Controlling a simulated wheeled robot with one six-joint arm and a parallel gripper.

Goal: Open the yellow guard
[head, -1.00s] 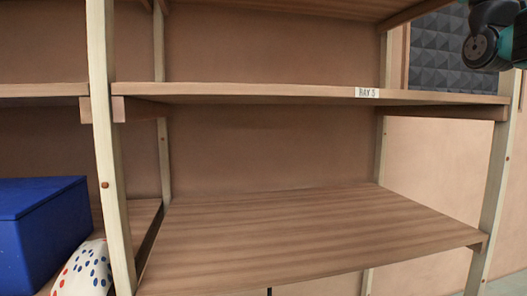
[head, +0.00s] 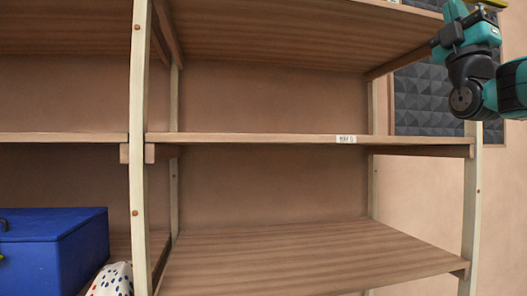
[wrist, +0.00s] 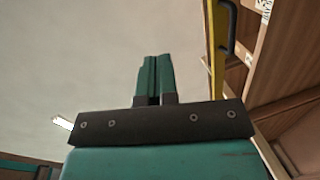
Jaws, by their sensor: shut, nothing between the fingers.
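The yellow guard (wrist: 216,50) shows in the wrist view as an upright yellow edge right of my gripper, with a dark handle (wrist: 229,28) beside it. A thin yellow strip (head: 489,3), probably the same guard, shows at the top right of the head view; the rest of it is cut off. My gripper (wrist: 154,80) is shut and empty, its two teal fingers together. It is apart from the guard, to its left in the wrist view. In the head view my arm is at the upper right and the fingertips cannot be made out.
A wooden shelf rack (head: 300,139) with pale posts fills the head view; its visible middle and lower boards are empty. A blue box (head: 55,250) and a white spotted object (head: 112,280) are at lower left. A dark foam panel (head: 420,98) hangs behind my arm.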

